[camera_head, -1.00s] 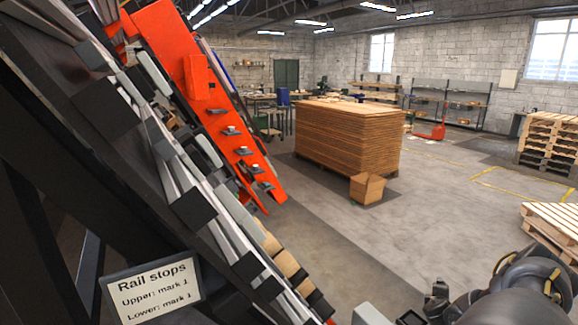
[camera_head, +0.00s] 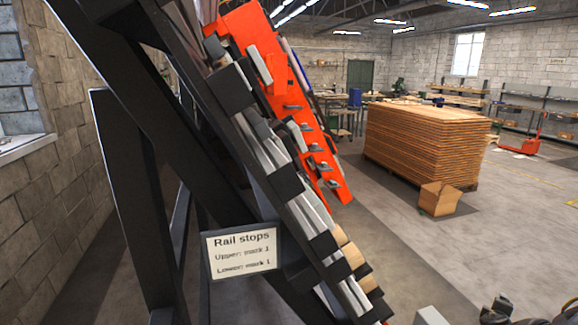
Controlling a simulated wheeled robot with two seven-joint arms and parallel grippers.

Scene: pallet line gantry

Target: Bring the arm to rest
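Part of my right arm shows at the bottom right edge, ending in a dark piece that looks like my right gripper (camera_head: 498,309). It is small and cut off by the frame, so its fingers cannot be made out, and I see nothing held in it. It is apart in the picture from the gantry rail (camera_head: 262,138), which slopes down from upper left to lower right. My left gripper is not in view. A sign (camera_head: 241,251) on the gantry reads "Rail stops, Upper: mark 1, Lower: mark 1".
A tilted orange panel (camera_head: 268,60) with several dark clips lies along the rail. Dark gantry beams (camera_head: 125,165) fill the left. A stack of boards (camera_head: 420,145) and a cardboard box (camera_head: 438,198) stand on the floor beyond. Open floor (camera_head: 510,230) lies at the right.

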